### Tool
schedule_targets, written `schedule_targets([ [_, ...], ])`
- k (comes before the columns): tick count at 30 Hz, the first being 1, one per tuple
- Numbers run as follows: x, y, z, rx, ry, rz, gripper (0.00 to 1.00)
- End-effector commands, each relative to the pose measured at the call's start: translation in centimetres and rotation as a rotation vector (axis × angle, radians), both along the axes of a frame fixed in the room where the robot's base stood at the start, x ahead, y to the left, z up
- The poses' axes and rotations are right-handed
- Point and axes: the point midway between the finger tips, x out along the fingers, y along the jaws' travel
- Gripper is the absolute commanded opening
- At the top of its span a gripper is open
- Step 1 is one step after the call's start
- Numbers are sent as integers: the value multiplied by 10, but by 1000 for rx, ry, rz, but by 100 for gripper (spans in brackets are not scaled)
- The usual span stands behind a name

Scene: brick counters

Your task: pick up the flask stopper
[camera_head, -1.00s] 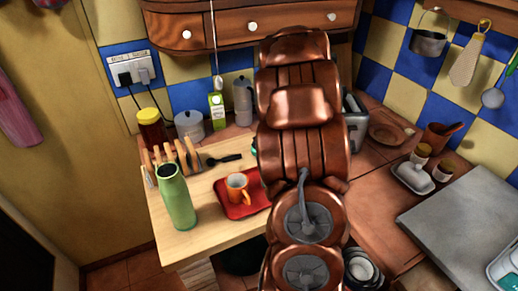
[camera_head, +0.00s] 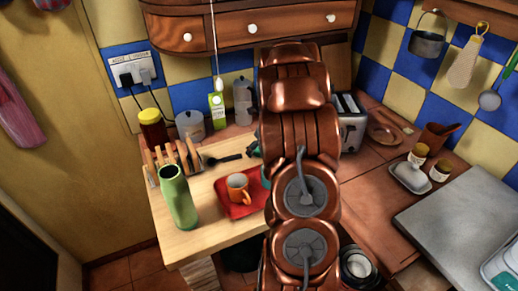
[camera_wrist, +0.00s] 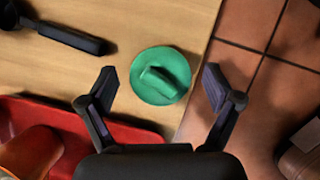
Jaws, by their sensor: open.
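The flask stopper is a round green disc with a raised grip bar (camera_wrist: 160,76). In the wrist view it lies on the pale wooden board near the board's edge. My gripper (camera_wrist: 159,85) is open, with one dark finger to the lower left of the stopper and the other to its right. The stopper lies between the fingertips, and the gripper is not closed on it. In the head view my copper arm hides most of this area. The open green flask (camera_head: 178,200) stands upright at the board's left.
A red tray (camera_head: 240,208) with an orange mug (camera_head: 238,187) lies close to the stopper. A black spoon (camera_head: 226,159) lies to its left. A toast rack (camera_head: 176,158) stands behind the flask. A toaster (camera_head: 350,122) is behind my arm. Tiled counter lies right of the board.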

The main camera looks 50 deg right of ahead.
Motion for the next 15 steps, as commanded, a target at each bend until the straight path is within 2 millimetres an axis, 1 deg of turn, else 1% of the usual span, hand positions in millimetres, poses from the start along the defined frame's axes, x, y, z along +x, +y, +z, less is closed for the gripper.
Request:
schedule_targets([
  [1,0,0,0,0,0,0,90],
  [2,0,0,0,0,0,0,87],
  [15,0,0,0,0,0,-1,41],
])
